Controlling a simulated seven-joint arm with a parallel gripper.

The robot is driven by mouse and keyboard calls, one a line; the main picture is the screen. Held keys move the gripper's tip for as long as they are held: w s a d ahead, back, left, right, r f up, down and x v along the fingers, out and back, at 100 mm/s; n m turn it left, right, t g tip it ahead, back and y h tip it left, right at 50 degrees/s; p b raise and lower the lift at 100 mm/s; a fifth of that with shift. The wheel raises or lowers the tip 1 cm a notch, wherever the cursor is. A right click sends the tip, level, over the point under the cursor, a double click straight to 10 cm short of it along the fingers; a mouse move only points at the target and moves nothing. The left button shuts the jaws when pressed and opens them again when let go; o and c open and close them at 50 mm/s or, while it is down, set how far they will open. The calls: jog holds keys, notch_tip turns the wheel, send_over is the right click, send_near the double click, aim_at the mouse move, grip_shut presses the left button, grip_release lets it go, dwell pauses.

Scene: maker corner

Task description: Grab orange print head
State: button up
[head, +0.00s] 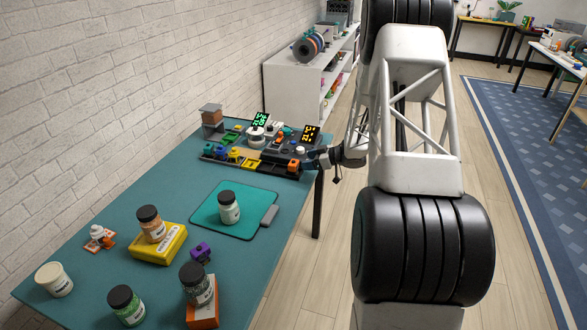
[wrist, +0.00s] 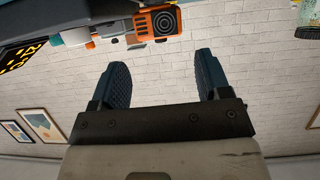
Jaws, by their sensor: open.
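The orange print head (head: 293,166) sits at the right end of the dark tray on the teal table in the head view. In the wrist view the orange print head (wrist: 157,23) is near the top centre, with a dark round face toward me. My gripper (head: 317,159) is at the right edge of the table, just right of the orange print head. In the wrist view my gripper (wrist: 162,72) has its two dark fingers wide apart with nothing between them, and the orange print head lies beyond the fingertips, apart from them.
The dark tray (head: 262,167) holds several coloured parts close beside the print head. A green mat (head: 212,219) with a jar (head: 228,207) lies nearer.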

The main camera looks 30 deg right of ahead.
aim_at(298, 163)
jog(key=shift+s+d+f, duration=0.15)
jog(key=shift+s+f, duration=0.05)
jog(key=shift+f, duration=0.25)
jog(key=shift+x, duration=1.35)
jog(key=shift+x, duration=2.6)
jog(key=shift+r, duration=0.15)
jog(key=c, duration=0.7)
jog(key=shift+r, duration=0.15)
jog(key=shift+c, duration=0.2)
